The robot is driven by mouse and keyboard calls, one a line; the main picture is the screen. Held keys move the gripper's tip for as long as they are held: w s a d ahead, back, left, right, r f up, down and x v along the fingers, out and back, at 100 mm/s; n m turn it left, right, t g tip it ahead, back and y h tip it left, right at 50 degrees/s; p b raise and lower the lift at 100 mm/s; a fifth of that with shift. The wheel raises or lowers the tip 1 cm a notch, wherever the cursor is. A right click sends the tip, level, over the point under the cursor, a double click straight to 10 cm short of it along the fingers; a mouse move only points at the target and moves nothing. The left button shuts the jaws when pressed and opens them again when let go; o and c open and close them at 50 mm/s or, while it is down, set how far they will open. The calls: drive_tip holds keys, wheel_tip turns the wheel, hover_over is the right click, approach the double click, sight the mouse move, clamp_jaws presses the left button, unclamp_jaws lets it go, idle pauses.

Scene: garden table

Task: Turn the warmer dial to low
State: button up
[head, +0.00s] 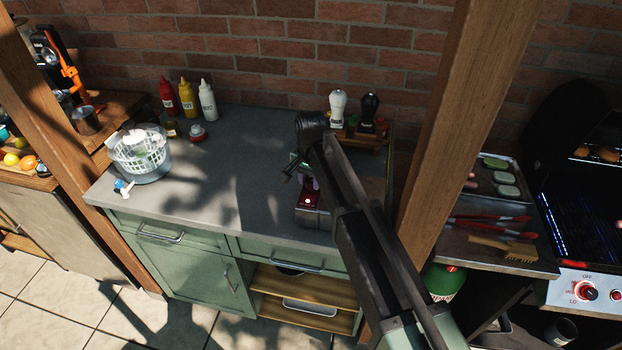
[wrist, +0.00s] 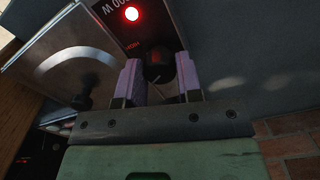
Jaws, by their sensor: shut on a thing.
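The warmer (head: 310,217) is a low metal box with a red front panel near the right end of the grey counter. It also shows in the wrist view as a bare metal surface (wrist: 72,62). Its black dial (wrist: 158,72) sits on the panel below a lit red lamp (wrist: 132,14). My gripper (wrist: 158,62) has its two purple fingers closed on the dial's sides. Small red lettering, apparently "HIGH", shows beside the dial. A pale line shows at the dial's lower edge; its setting is unclear. In the head view my arm hides much of the warmer and the dial.
Salt and pepper mills (head: 338,107) stand on a wooden stand behind the warmer. Sauce bottles (head: 187,98) and a salad spinner (head: 140,155) are on the left. A wooden post (head: 445,110) rises just right of my arm. The counter's middle (head: 235,165) is clear.

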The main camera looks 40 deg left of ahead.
sight(311, 181)
drive_tip(key=o, duration=0.9)
drive_tip(key=shift+o, duration=0.2)
wheel_tip(311, 181, up, 11)
drive_tip(key=p, duration=1)
drive_tip(key=shift+p, duration=0.4)
drive_tip(key=shift+f, duration=0.1)
